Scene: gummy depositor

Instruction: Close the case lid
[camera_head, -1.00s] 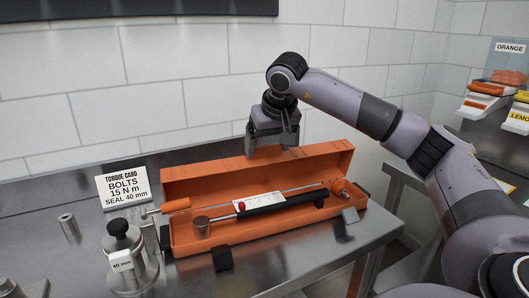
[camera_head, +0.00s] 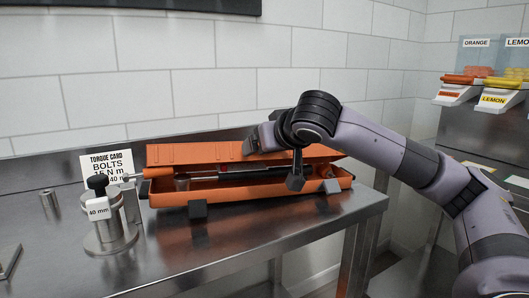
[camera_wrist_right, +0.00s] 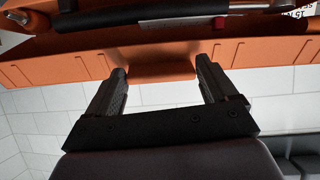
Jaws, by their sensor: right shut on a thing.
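The long orange case (camera_head: 260,192) lies on the steel bench, with black latches on its front. A tool with a black shaft (camera_head: 238,174) shows inside through the gap, partly hidden. My right gripper (camera_head: 272,154) is at the right half of the lid. In the wrist view its fingers (camera_wrist_right: 163,82) stand on either side of an orange part of the lid (camera_wrist_right: 160,68), shut on it. My left gripper is not in view.
A steel canister (camera_head: 108,225) with a black knob and a 40 mm tag stands left of the case. Behind it is a torque card (camera_head: 108,165). A small metal cylinder (camera_head: 50,203) stands further left. The bench front (camera_head: 210,255) is clear. Candy bins (camera_head: 500,95) stand far right.

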